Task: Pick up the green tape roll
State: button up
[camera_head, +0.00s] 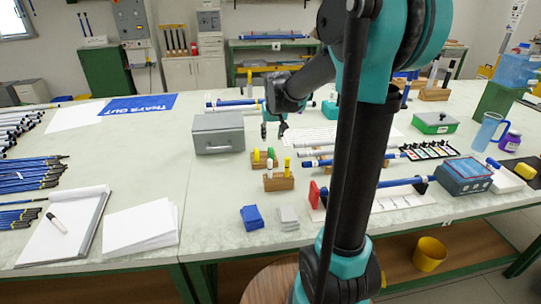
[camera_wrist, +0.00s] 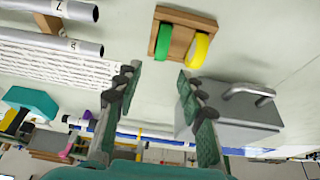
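The green tape roll (camera_wrist: 163,42) stands in a small wooden holder (camera_wrist: 182,16) beside a yellow tape roll (camera_wrist: 198,49), with a gap between the two. In the head view the green roll (camera_head: 270,153) shows small, to the right of the yellow roll (camera_head: 256,155). My gripper (camera_wrist: 157,76) is open and empty; its fingers are apart and point towards the holder, with the green roll ahead of the gap between them. In the head view my gripper (camera_head: 273,131) hangs above and behind the holder, clear of the rolls.
A grey metal box (camera_head: 218,133) with a handle stands left of the holder. A second wooden holder (camera_head: 279,183) with a yellow item stands just in front. Blue and grey rods (camera_head: 325,155) lie to the right. The bench between the paper stack and box is clear.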

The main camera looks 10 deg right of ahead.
aim_at(271, 148)
jog(key=shift+x, duration=4.3)
jog(key=shift+s, duration=0.15)
grip_shut()
